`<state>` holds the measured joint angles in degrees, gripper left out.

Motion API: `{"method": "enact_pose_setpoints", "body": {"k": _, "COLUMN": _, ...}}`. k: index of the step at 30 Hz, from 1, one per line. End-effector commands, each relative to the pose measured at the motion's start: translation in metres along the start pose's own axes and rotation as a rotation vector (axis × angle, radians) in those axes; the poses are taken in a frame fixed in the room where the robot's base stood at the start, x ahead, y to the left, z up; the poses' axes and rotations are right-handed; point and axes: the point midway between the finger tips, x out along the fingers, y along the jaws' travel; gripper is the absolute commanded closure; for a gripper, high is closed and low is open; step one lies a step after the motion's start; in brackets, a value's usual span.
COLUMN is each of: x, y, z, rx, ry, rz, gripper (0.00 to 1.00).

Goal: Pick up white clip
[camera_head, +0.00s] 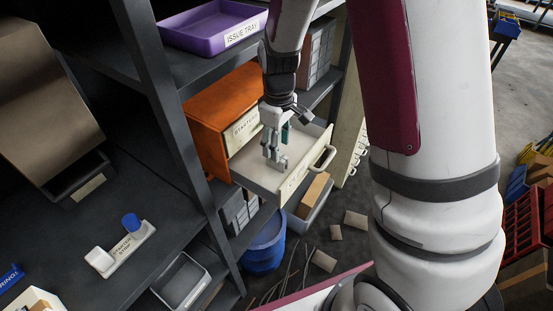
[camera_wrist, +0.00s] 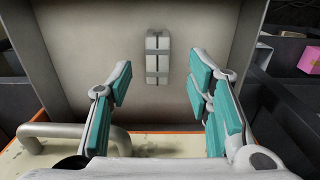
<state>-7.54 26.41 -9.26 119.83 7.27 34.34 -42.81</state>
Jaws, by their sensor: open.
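My gripper (camera_head: 274,160) is open and points down into a pulled-out cream drawer (camera_head: 255,183) of an orange cabinet (camera_head: 205,128). In the wrist view, my gripper (camera_wrist: 158,90) has its two teal-padded fingers wide apart with nothing between them. A small whitish block with dark bands (camera_wrist: 158,56), likely the white clip, lies on the drawer floor. It appears beyond the fingertips, between their lines, and is untouched. In the head view I cannot make it out clearly near the fingers.
The drawer's walls and curved handle (camera_wrist: 75,135) are close to my gripper. A purple issue tray (camera_head: 213,27) sits on the shelf above. A labelled strip (camera_head: 125,247) holding a white and a blue piece lies on the lower-left shelf. A blue bucket (camera_head: 264,247) stands below.

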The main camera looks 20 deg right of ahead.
Motion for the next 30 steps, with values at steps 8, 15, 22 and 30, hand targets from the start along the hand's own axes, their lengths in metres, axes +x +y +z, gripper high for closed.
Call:
{"method": "enact_pose_setpoints", "body": {"k": 8, "x": 0.019, "y": 0.0, "z": 0.002, "rx": 0.001, "ry": -0.002, "rz": -0.001, "gripper": 0.54}}
{"method": "enact_pose_setpoints", "body": {"k": 15, "x": 0.05, "y": 0.003, "z": 0.002, "rx": 0.001, "ry": -0.002, "rz": -0.001, "gripper": 0.54}}
{"method": "enact_pose_setpoints", "body": {"k": 22, "x": 0.06, "y": 0.003, "z": 0.001, "rx": 0.0, "ry": 0.001, "rz": 0.002, "gripper": 0.54}}
{"method": "enact_pose_setpoints", "body": {"k": 30, "x": 0.06, "y": 0.003, "z": 0.001, "rx": 0.0, "ry": 0.001, "rz": 0.002, "gripper": 0.81}}
